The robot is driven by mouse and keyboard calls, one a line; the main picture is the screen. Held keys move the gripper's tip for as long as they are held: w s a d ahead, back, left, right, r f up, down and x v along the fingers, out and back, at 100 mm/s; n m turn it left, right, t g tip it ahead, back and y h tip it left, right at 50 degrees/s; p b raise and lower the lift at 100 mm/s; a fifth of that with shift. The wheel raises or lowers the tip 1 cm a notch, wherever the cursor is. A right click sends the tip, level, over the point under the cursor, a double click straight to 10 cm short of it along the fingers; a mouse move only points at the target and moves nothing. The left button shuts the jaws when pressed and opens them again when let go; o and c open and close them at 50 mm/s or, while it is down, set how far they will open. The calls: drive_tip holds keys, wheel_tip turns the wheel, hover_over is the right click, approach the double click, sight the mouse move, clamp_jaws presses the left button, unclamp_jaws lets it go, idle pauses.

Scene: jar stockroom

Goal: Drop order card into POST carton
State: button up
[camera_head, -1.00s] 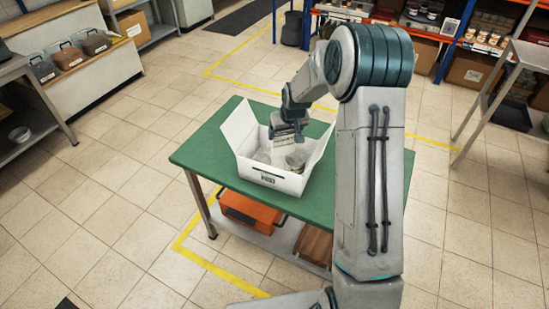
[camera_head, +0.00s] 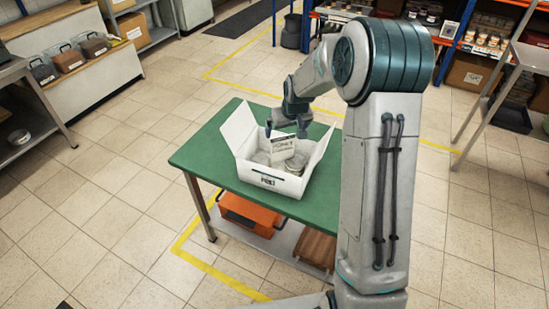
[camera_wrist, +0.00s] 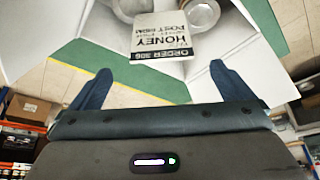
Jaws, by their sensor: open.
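The order card (camera_head: 284,149), a pale card with dark print, shows inside the opening of the white POST carton (camera_head: 272,180). It is tilted, and in the wrist view the card (camera_wrist: 166,40) reads HONEY upside down. I cannot tell whether it leans on something or is still falling. The carton stands with flaps spread on the green table, and its inside also shows in the wrist view (camera_wrist: 120,50). My gripper (camera_head: 287,131) is just above the card, open and empty. In the wrist view the card lies beyond the spread fingers (camera_wrist: 160,69), apart from them.
Glass jars (camera_head: 265,158) sit in the carton around the card. The green table (camera_head: 203,157) has bare room left of the carton. An orange case (camera_head: 245,214) is on its lower shelf. Shelving with jars (camera_head: 480,35) stands at the back right.

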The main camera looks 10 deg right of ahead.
drive_tip(key=v, duration=0.9)
drive_tip(key=shift+s+r+b, duration=0.2)
drive_tip(key=shift+r+b, duration=0.15)
drive_tip(key=shift+b, duration=0.1)
drive_tip(key=s+r+m+g, duration=0.1)
drive_tip(key=s+r, duration=0.1)
drive_tip(key=s, duration=2.8)
drive_tip(key=shift+s+a+r+m+h, duration=0.3)
drive_tip(key=shift+a+m, duration=0.1)
drive_tip(key=shift+a, duration=0.1)
